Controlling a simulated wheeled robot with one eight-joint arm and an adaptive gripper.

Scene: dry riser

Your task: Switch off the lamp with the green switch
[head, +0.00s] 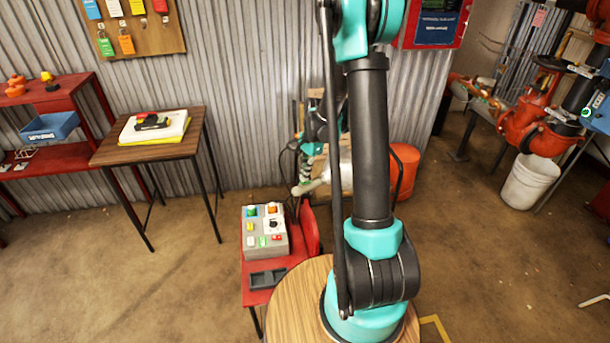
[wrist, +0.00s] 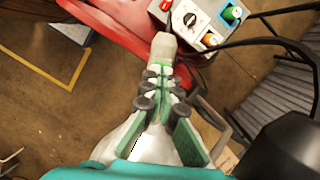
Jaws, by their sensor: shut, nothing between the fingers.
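A grey control box (head: 265,245) sits on a small red table. A green switch (head: 251,211) on a blue plate is at its far left corner; it also shows in the wrist view (wrist: 231,13). Beside it is an orange switch (head: 272,208) on a pale plate, also in the wrist view (wrist: 211,39). I cannot tell which part is the lamp or whether it is lit. My gripper (wrist: 163,48) is shut and empty, apart from the box. In the head view its pale tip (head: 299,190) is behind and right of the box, above its level.
The box also carries a black knob (wrist: 190,20) and several small buttons. A black tray (head: 268,279) lies on the red table (head: 262,297) in front of it. Black cables pass near the box's right side in the wrist view. A wooden table (head: 148,150) stands left, with clear floor between.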

